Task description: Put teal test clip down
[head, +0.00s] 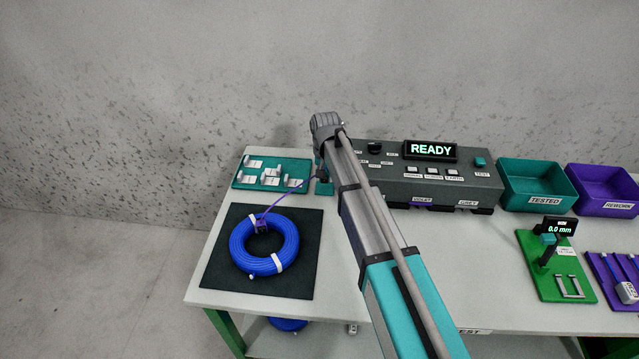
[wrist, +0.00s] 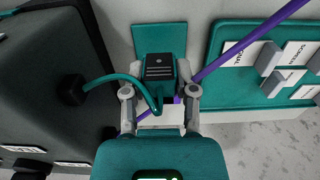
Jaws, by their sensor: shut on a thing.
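My gripper (wrist: 160,92) is shut on the teal test clip (wrist: 159,69), which has a dark ridged top and sits between the two fingers in the wrist view. A teal lead (wrist: 110,79) curves from the clip to the dark tester. A teal pad (wrist: 173,40) lies on the table just beyond the clip; it also shows in the head view (head: 325,188). I cannot tell whether the clip touches it. A purple lead (wrist: 250,42) passes by the clip and right finger. In the head view, my arm largely hides the gripper and clip.
The grey tester (head: 450,184) shows READY. A blue cable coil (head: 239,243) lies on a black mat (head: 222,277), left of my arm. A teal board (head: 241,183) with labelled blocks is behind it. Teal (head: 520,203) and purple (head: 600,212) bins stand at right.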

